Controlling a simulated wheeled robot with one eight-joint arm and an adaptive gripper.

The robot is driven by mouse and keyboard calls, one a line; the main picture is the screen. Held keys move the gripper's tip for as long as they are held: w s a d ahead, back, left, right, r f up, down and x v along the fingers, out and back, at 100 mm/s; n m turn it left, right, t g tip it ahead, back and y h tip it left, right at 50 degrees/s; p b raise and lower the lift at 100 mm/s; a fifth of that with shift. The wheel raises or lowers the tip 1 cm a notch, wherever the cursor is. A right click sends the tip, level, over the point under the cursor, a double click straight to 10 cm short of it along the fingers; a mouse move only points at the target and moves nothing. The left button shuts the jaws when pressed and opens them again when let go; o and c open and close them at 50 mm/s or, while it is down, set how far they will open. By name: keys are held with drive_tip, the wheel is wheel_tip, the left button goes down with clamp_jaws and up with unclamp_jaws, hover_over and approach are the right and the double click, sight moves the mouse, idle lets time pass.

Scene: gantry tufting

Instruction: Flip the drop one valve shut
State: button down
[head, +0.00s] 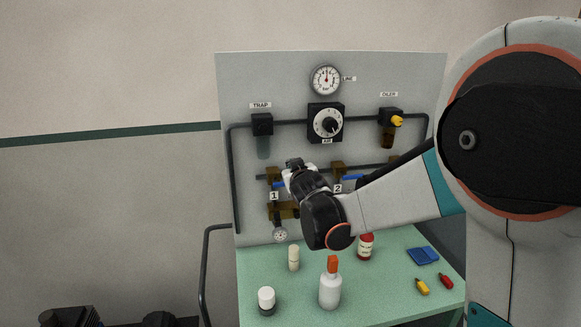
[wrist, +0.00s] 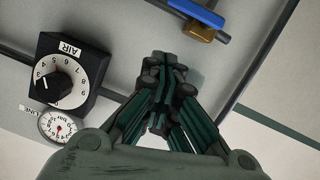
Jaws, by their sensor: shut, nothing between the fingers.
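The drop one valve has a brass body (head: 272,175) and a blue lever (head: 279,184), above the label 1 on the grey panel. My gripper partly covers its right side in the head view. In the wrist view, a blue lever (wrist: 195,12) on a brass body (wrist: 201,34) shows at the top edge, partly cut off; it appears to be this valve. The lever lies roughly along the dark pipe there. My gripper (wrist: 163,65) is shut and empty, with the lever beyond its tips and a gap between them. It also shows in the head view (head: 294,163).
The drop two valve (head: 338,167) with its blue lever (head: 352,177) is to the right, near my forearm. The air regulator (head: 326,123) and gauge (head: 326,80) are above. Bottles, including a white one (head: 330,290), stand on the green bench below.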

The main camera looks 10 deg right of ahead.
drive_tip(key=v, duration=0.5)
drive_tip(key=shift+s+d, duration=0.1)
drive_tip(key=shift+s, duration=0.1)
drive_tip(key=s+d+f+g+b, duration=0.1)
drive_tip(key=s+f, duration=0.5)
drive_tip(key=s, duration=0.6)
drive_tip(key=s+f+m+g+b, duration=0.1)
drive_tip(key=s+f+g+b, duration=0.3)
drive_tip(key=s, duration=0.8)
drive_tip(key=s+d+f+m+g+b, duration=0.1)
drive_tip(key=s+f+g+b, duration=0.2)
drive_tip(key=s+f+b, duration=0.2)
drive_tip(key=s+f, duration=0.3)
drive_tip(key=s, duration=0.4)
drive_tip(key=shift+d+y, duration=0.4)
